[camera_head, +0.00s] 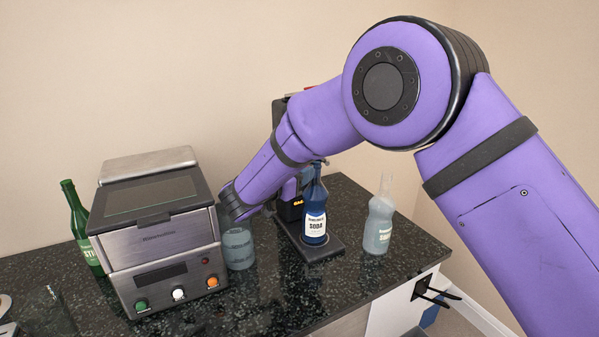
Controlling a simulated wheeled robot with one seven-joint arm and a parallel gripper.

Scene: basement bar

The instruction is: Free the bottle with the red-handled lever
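A blue bottle labelled SODA (315,210) stands upright on the flat dark base (325,243) of a black upright device (280,110). My arm crosses in front of the device and hides most of it. A small red patch (311,88) shows just above my arm at the device's top; it may be the red lever handle. The bottle's neck is close to the device, but I cannot tell how it is held. My arm bends down left of the bottle, and my gripper's fingers are hidden.
A steel machine with knobs (165,250) stands left on the dark speckled counter (270,290). A green bottle (80,228) is behind its left side. A grey-blue container (238,247) stands between machine and device. A pale bottle (379,222) stands right.

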